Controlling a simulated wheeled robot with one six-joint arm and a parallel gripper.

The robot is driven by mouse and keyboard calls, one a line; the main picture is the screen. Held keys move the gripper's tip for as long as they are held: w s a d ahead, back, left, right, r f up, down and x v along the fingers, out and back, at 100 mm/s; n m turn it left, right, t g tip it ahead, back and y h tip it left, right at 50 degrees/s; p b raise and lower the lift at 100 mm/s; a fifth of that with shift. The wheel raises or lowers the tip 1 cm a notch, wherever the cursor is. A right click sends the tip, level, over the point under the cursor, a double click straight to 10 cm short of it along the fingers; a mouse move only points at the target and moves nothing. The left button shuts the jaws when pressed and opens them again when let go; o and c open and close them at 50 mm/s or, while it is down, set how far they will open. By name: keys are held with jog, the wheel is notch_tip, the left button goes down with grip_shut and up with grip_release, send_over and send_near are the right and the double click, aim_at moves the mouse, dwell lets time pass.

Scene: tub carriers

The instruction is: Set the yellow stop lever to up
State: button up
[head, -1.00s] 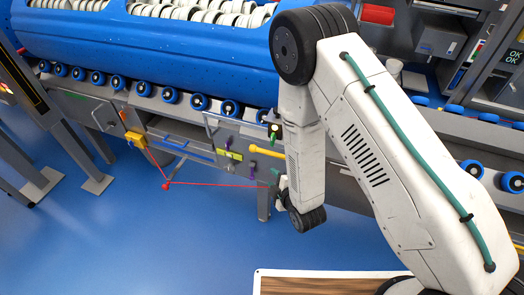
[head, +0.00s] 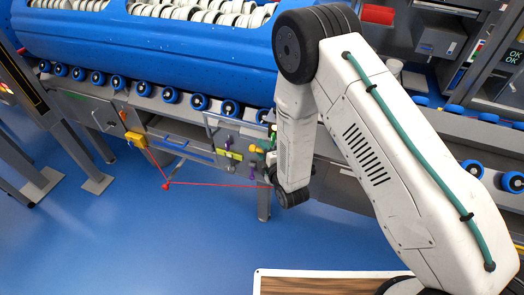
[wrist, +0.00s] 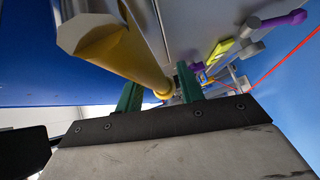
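The yellow stop lever (wrist: 115,50) is a thick yellow bar with a faceted end. In the wrist view it fills the upper left and runs down towards the space between my fingers. In the head view the lever (head: 256,150) sticks out from the conveyor's side panel, and my arm hides part of it. My gripper (wrist: 158,76) has green fingers set apart, with nothing seen clamped between them. The lever's far part shows between the fingers, close to them; I cannot tell whether they touch. In the head view my gripper is mostly hidden behind my wrist.
Beside the lever are a lime-yellow lever (head: 232,156) and a purple handle (head: 228,142). A red cord (head: 215,185) hangs from a yellow box (head: 136,139) across the panel front. A blue tub (head: 190,50) sits above on rollers. The blue floor in front is clear.

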grip_shut()
